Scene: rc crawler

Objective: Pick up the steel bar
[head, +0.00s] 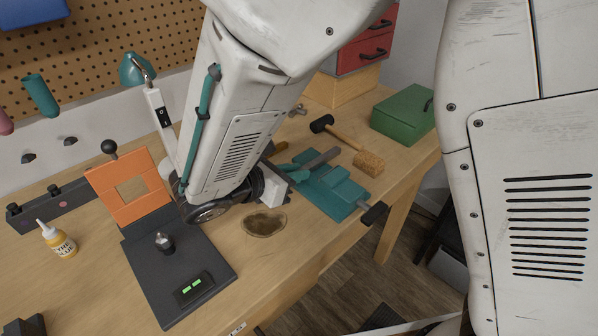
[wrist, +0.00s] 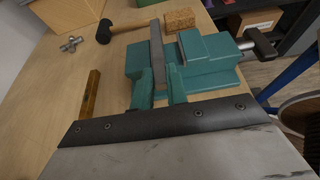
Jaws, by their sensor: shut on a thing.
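The steel bar (wrist: 157,52) is a long flat grey bar. It lies along the teal vise (wrist: 212,77), between its jaw blocks, with its far end sticking out. My gripper (wrist: 159,92) has its teal fingers on either side of the bar's near end and is shut on it. In the head view, the bar (head: 322,158) and vise (head: 335,196) show just right of my arm, and my gripper (head: 284,170) is partly hidden by my wrist. I cannot tell whether the bar still touches the vise.
A mallet (head: 321,124), a cork block (head: 369,162) and a green box (head: 403,113) lie beyond the vise. A wooden handle (wrist: 90,95) lies left of my gripper. The vise's crank (head: 374,213) overhangs the bench edge. An orange-framed press (head: 130,188) stands left of my arm.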

